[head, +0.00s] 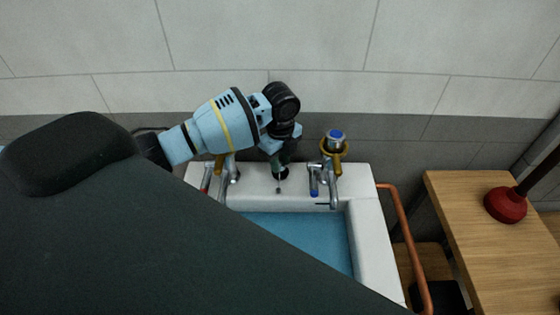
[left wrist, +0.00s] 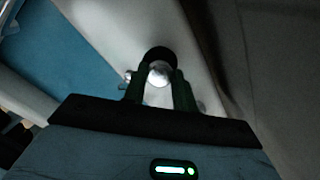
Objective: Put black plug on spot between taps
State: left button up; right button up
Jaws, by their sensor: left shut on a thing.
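The white sink (head: 367,230) has a left tap (head: 224,172) and a right tap (head: 331,165) on its back ledge. My left gripper (head: 279,165) points down between them, low over the ledge. It is shut on the black plug (head: 283,174), of which only a small dark part shows below the fingers. In the left wrist view the plug (left wrist: 158,53) is a dark disc with a bright metal middle, between the fingertips (left wrist: 159,78). I cannot tell whether the plug touches the ledge. The spot under it is hidden. My right gripper is not in view.
Blue water or basin floor (head: 310,235) fills the sink. A copper pipe (head: 401,225) runs down at its right. A wooden bench (head: 470,220) with a red plunger (head: 505,205) stands further right. A tiled wall (head: 300,40) is close behind.

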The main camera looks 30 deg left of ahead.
aim_at(280, 163)
pick_arm(q)
jog(key=shift+f, duration=0.3)
jog(key=shift+f, duration=0.15)
jog(key=o, duration=1)
jog(key=shift+c, duration=0.2)
notch_tip(280, 163, up, 12)
jog(key=shift+r, duration=0.2)
